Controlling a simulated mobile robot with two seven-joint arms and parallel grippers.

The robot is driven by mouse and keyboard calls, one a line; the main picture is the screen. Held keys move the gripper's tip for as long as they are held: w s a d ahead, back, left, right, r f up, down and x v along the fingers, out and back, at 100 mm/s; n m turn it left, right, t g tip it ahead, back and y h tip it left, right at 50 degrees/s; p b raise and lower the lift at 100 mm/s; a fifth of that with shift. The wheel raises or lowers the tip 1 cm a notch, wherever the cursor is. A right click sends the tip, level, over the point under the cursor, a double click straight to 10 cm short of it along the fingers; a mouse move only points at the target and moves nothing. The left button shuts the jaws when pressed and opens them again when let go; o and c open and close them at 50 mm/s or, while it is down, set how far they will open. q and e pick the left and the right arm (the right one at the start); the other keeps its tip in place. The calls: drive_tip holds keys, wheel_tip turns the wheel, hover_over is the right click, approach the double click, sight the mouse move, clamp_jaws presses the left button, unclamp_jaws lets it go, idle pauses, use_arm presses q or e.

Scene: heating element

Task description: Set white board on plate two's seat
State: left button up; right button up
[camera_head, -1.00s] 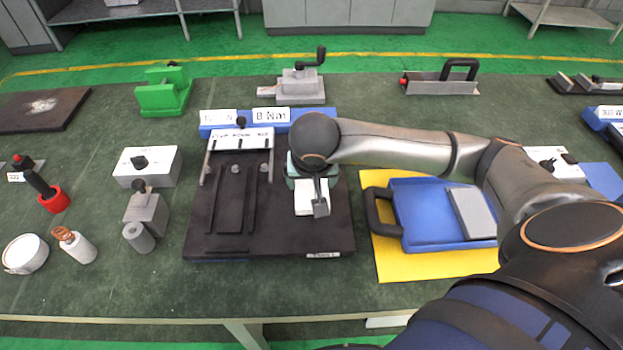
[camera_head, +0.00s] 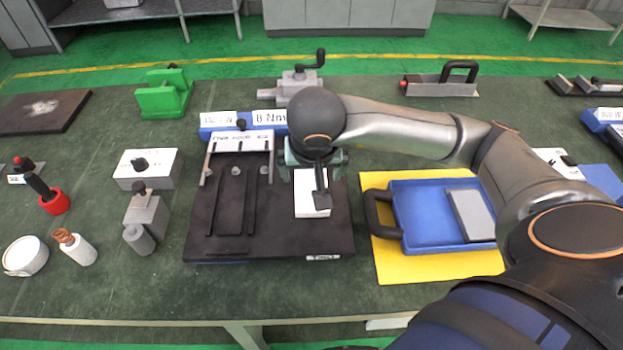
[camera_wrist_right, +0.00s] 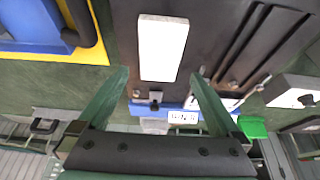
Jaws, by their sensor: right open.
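The white board (camera_head: 312,207) lies flat on the right part of the dark plate (camera_head: 220,247). My wrist covers its far end in the head view. The right wrist view shows the whole board (camera_wrist_right: 163,48) on the dark surface, its long side running away from the plate's blue-block edge. The board covers whatever seat is under it, so I cannot tell how exactly it fits. My right gripper (camera_head: 313,163) is above the board's far end, its green fingers spread. In the wrist view the open fingers (camera_wrist_right: 160,73) hold nothing, with the board beyond them. My left gripper is not in view.
Dark strips and a white labelled bar (camera_head: 243,140) occupy the plate's left part. Blue labelled blocks (camera_head: 222,123) stand behind it. A blue tray (camera_head: 430,227) on a yellow mat (camera_head: 400,270) is at the right. A grey block (camera_head: 147,215) stands left.

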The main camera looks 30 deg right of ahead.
drive_tip(key=p+v, duration=0.1)
drive_tip(key=v, duration=0.4)
drive_tip(key=shift+r, duration=0.25)
drive_tip(key=shift+a, duration=0.1)
idle(1.0)
